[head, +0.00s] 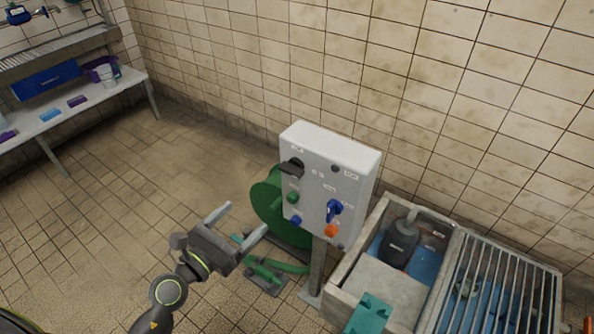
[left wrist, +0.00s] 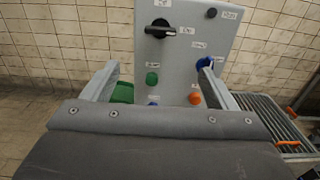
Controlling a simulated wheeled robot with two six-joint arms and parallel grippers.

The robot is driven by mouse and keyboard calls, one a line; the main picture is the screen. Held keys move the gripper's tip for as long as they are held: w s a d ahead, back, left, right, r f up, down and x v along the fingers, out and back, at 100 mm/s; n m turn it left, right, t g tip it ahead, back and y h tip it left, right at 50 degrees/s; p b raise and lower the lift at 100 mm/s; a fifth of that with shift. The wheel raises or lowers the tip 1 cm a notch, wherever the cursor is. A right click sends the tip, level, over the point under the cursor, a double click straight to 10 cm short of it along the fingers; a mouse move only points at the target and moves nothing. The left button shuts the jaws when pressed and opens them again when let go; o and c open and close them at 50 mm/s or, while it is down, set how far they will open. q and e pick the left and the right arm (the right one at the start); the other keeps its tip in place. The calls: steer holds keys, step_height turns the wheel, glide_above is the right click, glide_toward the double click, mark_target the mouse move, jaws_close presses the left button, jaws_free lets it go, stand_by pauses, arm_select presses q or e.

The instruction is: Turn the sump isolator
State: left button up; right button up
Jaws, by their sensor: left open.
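A pale grey control box (head: 320,150) stands on a post, with several knobs and buttons on its front. A black rotary handle (head: 292,168) is at its upper left, lying about level in the left wrist view (left wrist: 160,29). A blue rotary handle (head: 334,210) is at the right, partly behind a fingertip in the left wrist view (left wrist: 203,62). The labels are too small to read, so I cannot tell which handle is the sump isolator. My left gripper (head: 247,217) is open and empty in front of the box, apart from it. My right gripper is not in view.
Green (head: 293,198), lower blue (head: 296,220) and orange (head: 330,231) controls sit close to the handles. A pit with a slatted grate (head: 500,285) is at right. Open tiled floor lies left; a bench (head: 60,118) stands beyond.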

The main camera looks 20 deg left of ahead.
mark_target(288, 173)
arm_select(q)
steer(key=p+x, duration=0.1)
steer(key=x, duration=1.6)
steer(key=shift+w+p, duration=0.1)
steer(key=shift+p, duration=0.2)
steer(key=c, duration=1)
